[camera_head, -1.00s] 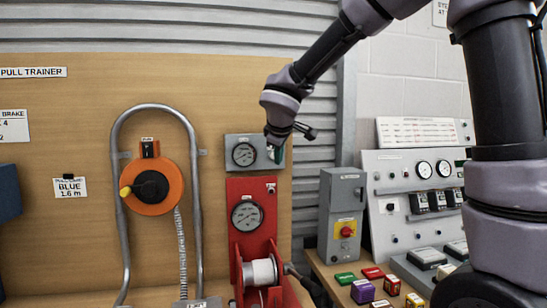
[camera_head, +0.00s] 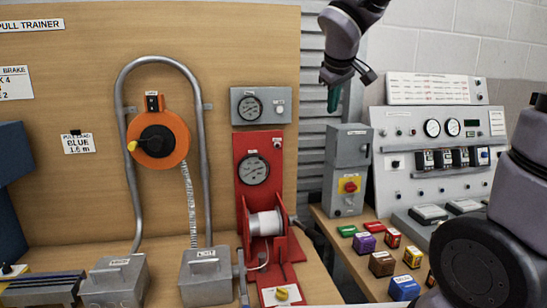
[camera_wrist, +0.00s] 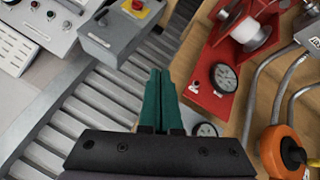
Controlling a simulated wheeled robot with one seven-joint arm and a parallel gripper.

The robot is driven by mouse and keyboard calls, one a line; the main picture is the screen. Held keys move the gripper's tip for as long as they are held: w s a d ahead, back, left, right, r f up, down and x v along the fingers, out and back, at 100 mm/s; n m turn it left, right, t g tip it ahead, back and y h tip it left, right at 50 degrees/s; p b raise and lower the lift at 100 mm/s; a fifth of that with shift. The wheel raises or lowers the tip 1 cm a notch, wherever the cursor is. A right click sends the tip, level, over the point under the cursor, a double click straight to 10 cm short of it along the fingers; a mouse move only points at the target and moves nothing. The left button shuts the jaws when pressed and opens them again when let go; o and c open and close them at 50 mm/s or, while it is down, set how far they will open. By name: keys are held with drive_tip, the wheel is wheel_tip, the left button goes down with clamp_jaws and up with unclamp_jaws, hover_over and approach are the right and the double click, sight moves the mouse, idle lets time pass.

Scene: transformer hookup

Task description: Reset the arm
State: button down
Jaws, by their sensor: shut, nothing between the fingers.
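My gripper (camera_wrist: 160,98) shows in the wrist view with its two green fingers together and nothing between them. In the head view my gripper (camera_head: 334,98) hangs at the top, pointing down, in front of the grey slatted wall. It is right of the grey gauge box and above the grey switch box with the red knob (camera_head: 350,185). It touches nothing that I can see. My upper arm runs out of the top of the head view.
A red winch stand (camera_head: 262,190) with a gauge and a white spool stands left of my gripper. An orange reel (camera_head: 158,140) hangs on the wooden board. A control panel (camera_head: 430,150) stands at right. Several coloured blocks (camera_head: 365,243) lie on the bench.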

drive_tip(key=s+d+m+y, duration=0.1)
drive_tip(key=s+d+m, duration=0.3)
drive_tip(key=s, duration=0.5)
drive_tip(key=s+d+m+y, duration=0.2)
drive_tip(key=s+d+m, duration=0.2)
drive_tip(key=s, duration=0.5)
drive_tip(key=m, duration=0.2)
drive_tip(key=shift+s+d+m+g, duration=0.2)
drive_tip(key=shift+d+m+g, duration=0.15)
drive_tip(key=shift+m+g, duration=0.05)
idle(1.5)
